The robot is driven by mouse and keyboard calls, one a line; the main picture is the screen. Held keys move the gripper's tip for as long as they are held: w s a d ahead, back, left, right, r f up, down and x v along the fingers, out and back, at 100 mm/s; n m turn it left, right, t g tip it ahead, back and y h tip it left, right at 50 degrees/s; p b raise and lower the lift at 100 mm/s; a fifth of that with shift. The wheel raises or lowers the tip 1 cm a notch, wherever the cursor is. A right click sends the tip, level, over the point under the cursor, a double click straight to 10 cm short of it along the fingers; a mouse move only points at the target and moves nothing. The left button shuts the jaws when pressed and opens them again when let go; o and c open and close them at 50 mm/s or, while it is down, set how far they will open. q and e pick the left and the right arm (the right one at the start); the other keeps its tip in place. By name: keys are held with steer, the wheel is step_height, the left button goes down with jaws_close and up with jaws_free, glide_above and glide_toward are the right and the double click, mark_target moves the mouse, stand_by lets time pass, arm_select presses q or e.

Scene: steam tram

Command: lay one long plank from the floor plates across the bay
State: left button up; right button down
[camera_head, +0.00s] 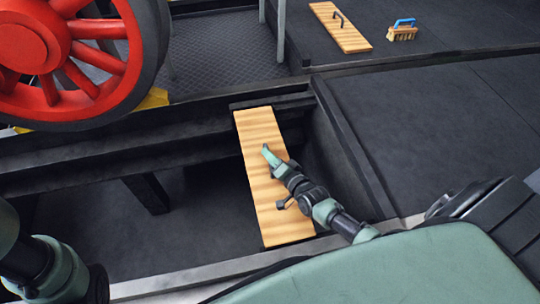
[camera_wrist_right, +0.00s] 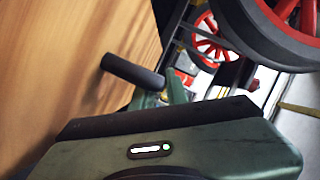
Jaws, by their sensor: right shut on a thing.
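A long light-wood plank (camera_head: 257,135) spans the dark open bay. Its far end is at the dark ledge and its near end is by the pale front edge; I cannot tell whether either end rests or hovers. My right gripper (camera_head: 277,170) is shut on the plank at its dark handle, over the plank's middle. In the right wrist view the plank's wood face (camera_wrist_right: 60,70) fills the left side and the dark handle (camera_wrist_right: 130,72) stands out from it. Part of my left arm shows at the lower left, but its gripper is out of view.
A second plank (camera_head: 335,30) with a dark handle lies on the dark floor plates (camera_head: 440,120), beside a blue-handled brush (camera_head: 402,31). A red spoked wheel (camera_head: 60,50) stands at the upper left. The bay (camera_head: 110,220) is open left of the plank.

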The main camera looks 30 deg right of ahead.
steer(key=shift+w, duration=0.1)
stand_by(0.7)
steer(key=c, duration=1.3)
jaws_free()
steer(key=shift+f, duration=0.1)
steer(key=shift+s+f, duration=0.2)
steer(key=p+v, duration=0.1)
steer(key=v, duration=0.1)
steer(key=p+v, duration=0.3)
steer(key=v, duration=0.2)
steer(key=shift+w+r+p, duration=0.1)
steer(key=shift+r+p, duration=0.2)
steer(key=shift+r, duration=0.05)
steer(key=shift+s, duration=0.35)
